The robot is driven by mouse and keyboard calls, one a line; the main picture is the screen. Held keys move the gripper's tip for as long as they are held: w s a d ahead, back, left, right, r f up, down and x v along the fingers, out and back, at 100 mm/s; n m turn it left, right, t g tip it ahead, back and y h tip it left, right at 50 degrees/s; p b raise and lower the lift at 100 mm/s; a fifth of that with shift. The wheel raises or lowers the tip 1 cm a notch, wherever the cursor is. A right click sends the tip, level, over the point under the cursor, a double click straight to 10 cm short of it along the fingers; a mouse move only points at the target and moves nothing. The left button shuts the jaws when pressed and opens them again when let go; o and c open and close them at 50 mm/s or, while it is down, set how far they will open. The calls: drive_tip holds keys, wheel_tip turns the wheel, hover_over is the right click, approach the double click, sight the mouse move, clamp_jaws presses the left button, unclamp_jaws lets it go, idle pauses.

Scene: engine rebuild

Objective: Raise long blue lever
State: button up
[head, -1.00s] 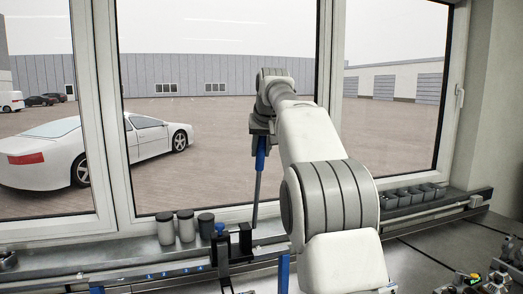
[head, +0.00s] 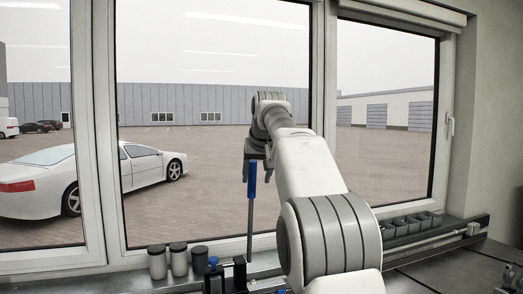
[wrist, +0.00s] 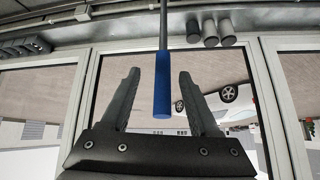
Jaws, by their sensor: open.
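The long blue lever stands close to upright in the head view, with a thin grey rod below its blue handle (head: 252,182). The handle also shows in the wrist view (wrist: 163,75), its end pointing toward the palm. My gripper (wrist: 159,72) is open, with one finger on each side of the handle and a visible gap to both. In the head view my gripper (head: 257,155) is at the handle's upper end, and the lever's foot is partly hidden behind the bench fittings.
Several cylindrical canisters (head: 178,261) stand on the sill left of the lever. A black bracket (head: 239,272) stands near its foot. A rail with dark bins (head: 408,225) runs along the right. Large windows are behind; the air around the handle is free.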

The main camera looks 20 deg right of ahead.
drive_tip(key=v, duration=1.4)
drive_tip(key=shift+s+r, duration=0.15)
drive_tip(key=shift+r, duration=0.1)
drive_tip(key=s+a+f+b, duration=0.2)
drive_tip(key=s+a+f, duration=0.1)
drive_tip(key=s+f, duration=0.7)
drive_tip(key=s+a+f+n+g+b, duration=0.1)
drive_tip(key=s+a+f+b, duration=0.1)
drive_tip(key=s+f, duration=0.9)
drive_tip(key=s+a+f+n+g+y+b, duration=0.1)
drive_tip(key=s+a+f+b, duration=0.2)
drive_tip(key=s+f, duration=0.8)
wheel_tip(320, 180, down, 8)
drive_tip(key=shift+a+r, duration=0.1)
drive_tip(key=shift+a, duration=0.25)
